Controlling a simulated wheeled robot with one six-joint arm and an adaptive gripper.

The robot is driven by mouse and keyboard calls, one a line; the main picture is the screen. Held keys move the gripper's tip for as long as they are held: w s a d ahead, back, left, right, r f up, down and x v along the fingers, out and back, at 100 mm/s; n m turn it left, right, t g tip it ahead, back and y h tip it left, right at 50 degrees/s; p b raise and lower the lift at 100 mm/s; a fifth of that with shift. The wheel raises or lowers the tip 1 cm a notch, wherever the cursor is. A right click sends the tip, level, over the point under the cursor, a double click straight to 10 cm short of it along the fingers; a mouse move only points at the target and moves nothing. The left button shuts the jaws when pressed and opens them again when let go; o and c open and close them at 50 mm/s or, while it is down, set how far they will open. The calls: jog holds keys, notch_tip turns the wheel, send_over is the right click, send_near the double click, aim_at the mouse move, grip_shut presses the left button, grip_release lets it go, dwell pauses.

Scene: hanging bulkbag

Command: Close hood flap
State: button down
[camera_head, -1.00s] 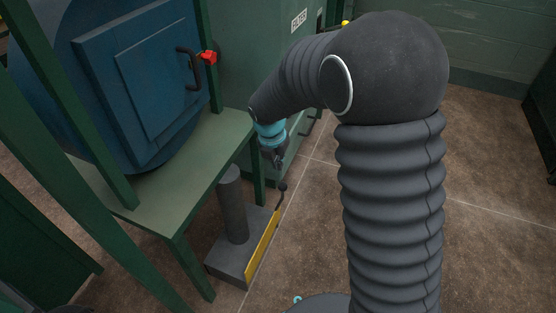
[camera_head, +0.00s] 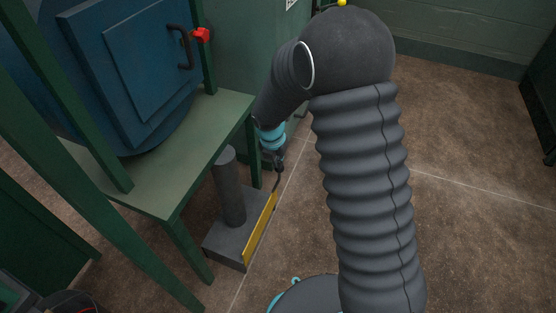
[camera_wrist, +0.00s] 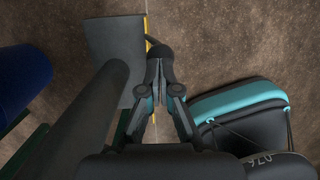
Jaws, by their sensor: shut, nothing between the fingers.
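A low grey hood (camera_head: 228,243) with an upright dark duct (camera_head: 230,190) stands on the floor beside the green table. A narrow yellow flap (camera_head: 259,230) runs along its right side, with a thin dark handle (camera_head: 276,181) at its far end. My gripper (camera_head: 278,160) points down at this handle's top. The hood (camera_wrist: 115,42) and a sliver of the yellow flap (camera_wrist: 148,45) show just beyond, partly hidden by the fingers.
A green cabinet (camera_head: 245,60) is behind. The brown floor (camera_head: 470,180) on the right is clear.

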aim_at(279, 181)
jog(key=shift+f, duration=0.1)
notch_tip(279, 181, down, 8)
jog(key=b, duration=0.2)
jog(key=shift+s+f+b, duration=0.1)
jog(key=shift+f+b, duration=0.15)
jog(key=shift+b, duration=0.15)
notch_tip(279, 181, up, 14)
jog(key=s+a+p, duration=0.1)
jog(key=s+p, duration=0.1)
jog(key=p, duration=0.3)
jog(key=shift+s+a+r+p, duration=0.15)
jog(key=shift+a+p, duration=0.1)
jog(key=shift+p, duration=0.05)
